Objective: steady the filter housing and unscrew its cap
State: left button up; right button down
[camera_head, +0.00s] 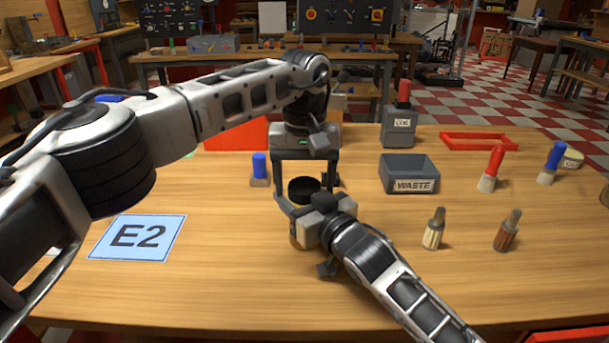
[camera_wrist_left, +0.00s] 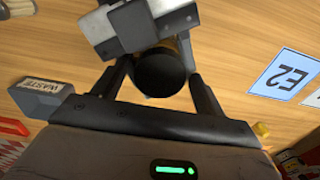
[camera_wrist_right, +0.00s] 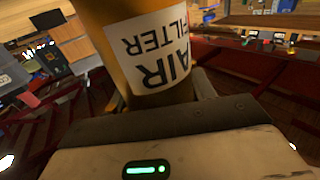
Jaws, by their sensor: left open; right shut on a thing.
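The filter housing is an amber cylinder with a white "AIR FILTER" label; its body (camera_wrist_right: 150,50) fills the right wrist view. In the head view most of it is hidden behind my right gripper (camera_head: 312,212), which is shut on it from the near side. The black round cap (camera_head: 304,188) is on top of the housing and also shows in the left wrist view (camera_wrist_left: 160,74). My left gripper (camera_head: 305,182) points down over the cap, its open fingers standing on either side with visible gaps. The housing looks upright on the wooden table.
A grey WASTE bin (camera_head: 409,178) and a grey canister (camera_head: 399,125) stand to the right. An E2 card (camera_head: 137,237) lies left. A blue-topped object (camera_head: 259,168) stands near my left fingers.

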pick_arm(q)
jog(key=c, duration=1)
jog(key=n, duration=0.7)
jog(key=shift+n, duration=0.3)
jog(key=n, duration=0.5)
jog(key=shift+r+n, duration=0.1)
jog(key=shift+n, duration=0.3)
jog(key=o, duration=1.1)
